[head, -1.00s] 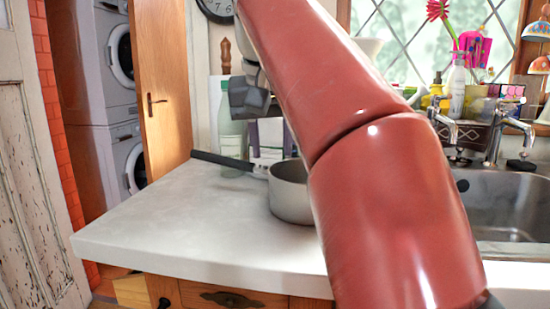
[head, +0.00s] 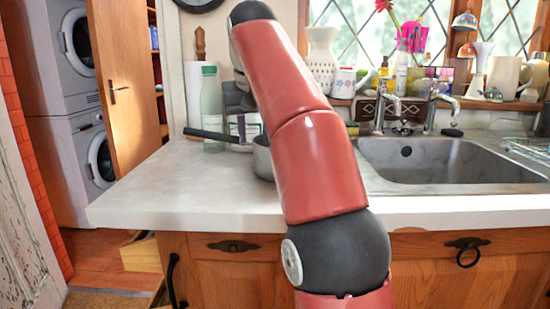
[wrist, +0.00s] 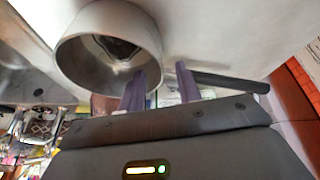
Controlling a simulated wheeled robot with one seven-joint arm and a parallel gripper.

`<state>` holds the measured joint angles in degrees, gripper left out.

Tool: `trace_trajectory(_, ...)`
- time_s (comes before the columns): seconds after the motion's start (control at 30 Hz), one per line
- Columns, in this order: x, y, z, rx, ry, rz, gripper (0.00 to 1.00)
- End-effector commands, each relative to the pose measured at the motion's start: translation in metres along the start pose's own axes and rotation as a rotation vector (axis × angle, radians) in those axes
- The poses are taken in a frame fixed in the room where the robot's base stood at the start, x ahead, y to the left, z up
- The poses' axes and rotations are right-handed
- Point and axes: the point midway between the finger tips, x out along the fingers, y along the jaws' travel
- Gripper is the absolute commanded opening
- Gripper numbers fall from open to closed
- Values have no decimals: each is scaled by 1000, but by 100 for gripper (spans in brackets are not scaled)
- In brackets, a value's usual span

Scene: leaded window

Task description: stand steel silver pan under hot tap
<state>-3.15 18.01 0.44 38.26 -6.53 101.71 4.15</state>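The steel silver pan (head: 262,158) stands on the white counter left of the sink, partly hidden by my arm. Its dark handle (head: 207,135) points left. In the wrist view the pan's round bowl (wrist: 110,50) is close, with its handle (wrist: 232,83) running right. My gripper (wrist: 162,76) has its two purplish fingers apart, near where the handle meets the bowl. I cannot tell whether they touch the pan. In the head view the gripper body (head: 238,98) is above the pan, its fingers hard to make out. Two chrome taps, left (head: 390,97) and right (head: 438,100), stand behind the sink; which is hot is unclear.
The empty steel sink (head: 450,160) is to the right of my arm. A green-white bottle (head: 211,108) and a paper roll stand behind the handle. Pots, a bottle and mugs line the windowsill (head: 470,103). The counter's front left (head: 150,195) is clear.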

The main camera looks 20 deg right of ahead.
Motion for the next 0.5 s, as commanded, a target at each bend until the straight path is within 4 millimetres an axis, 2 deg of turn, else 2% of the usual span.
trace_trajectory(0.27,15,1,2,1,-2,0,34)
trace_trajectory(0.5,48,3,3,1,-3,0,34)
